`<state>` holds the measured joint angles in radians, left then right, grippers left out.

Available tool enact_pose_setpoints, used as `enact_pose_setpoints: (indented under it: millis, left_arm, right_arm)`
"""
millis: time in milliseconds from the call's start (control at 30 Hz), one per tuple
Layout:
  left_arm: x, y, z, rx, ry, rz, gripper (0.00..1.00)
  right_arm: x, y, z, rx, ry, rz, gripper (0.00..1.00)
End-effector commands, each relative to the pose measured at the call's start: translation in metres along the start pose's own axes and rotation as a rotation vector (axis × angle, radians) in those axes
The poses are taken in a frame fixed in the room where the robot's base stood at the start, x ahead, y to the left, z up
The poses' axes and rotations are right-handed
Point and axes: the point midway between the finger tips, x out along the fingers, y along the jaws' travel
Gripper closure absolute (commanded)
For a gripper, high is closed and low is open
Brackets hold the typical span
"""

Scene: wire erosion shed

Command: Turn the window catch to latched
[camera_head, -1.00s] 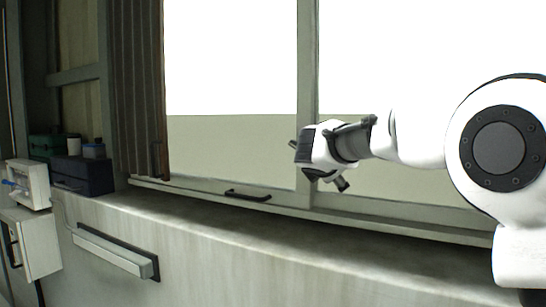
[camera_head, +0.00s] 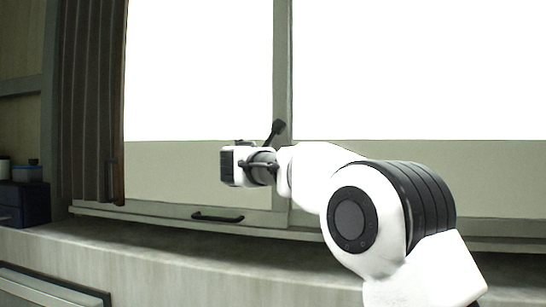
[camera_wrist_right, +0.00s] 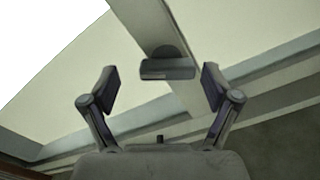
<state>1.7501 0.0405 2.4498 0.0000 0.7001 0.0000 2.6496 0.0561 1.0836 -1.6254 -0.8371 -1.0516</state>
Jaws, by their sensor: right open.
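The window catch (camera_wrist_right: 167,69) is a short dark bar on a rounded base, fixed to the window's upright frame bar. It shows in the right wrist view, ahead of my right gripper (camera_wrist_right: 159,80) and roughly centred between the fingers. The gripper is open, with one finger to each side of the catch, and no contact is clear. In the head view the upright frame bar (camera_head: 282,60) runs behind my right arm. I cannot make out the catch for certain there. My left gripper is not in view.
The window's lower rail carries a dark pull handle (camera_head: 217,217). A pale sill (camera_head: 170,262) runs below the window. A brown curtain (camera_head: 90,100) hangs at the left, with a dark blue box (camera_head: 24,203) beyond it.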

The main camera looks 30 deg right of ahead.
Motion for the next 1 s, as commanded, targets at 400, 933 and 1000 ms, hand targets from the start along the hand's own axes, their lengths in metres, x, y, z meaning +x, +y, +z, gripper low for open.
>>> enact_pose_setpoints:
  millis: [400, 933, 1000]
  left_arm:
    - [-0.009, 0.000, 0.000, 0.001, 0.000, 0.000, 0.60]
    - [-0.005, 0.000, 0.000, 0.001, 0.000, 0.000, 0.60]
    - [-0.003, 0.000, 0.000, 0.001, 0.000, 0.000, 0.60]
  right_arm:
    - [0.020, -0.001, 0.001, 0.001, -0.001, 0.000, 0.20]
    - [0.020, -0.001, 0.001, 0.025, -0.002, 0.000, 0.73]
    - [0.020, -0.002, 0.000, 0.045, -0.003, 0.000, 0.73]
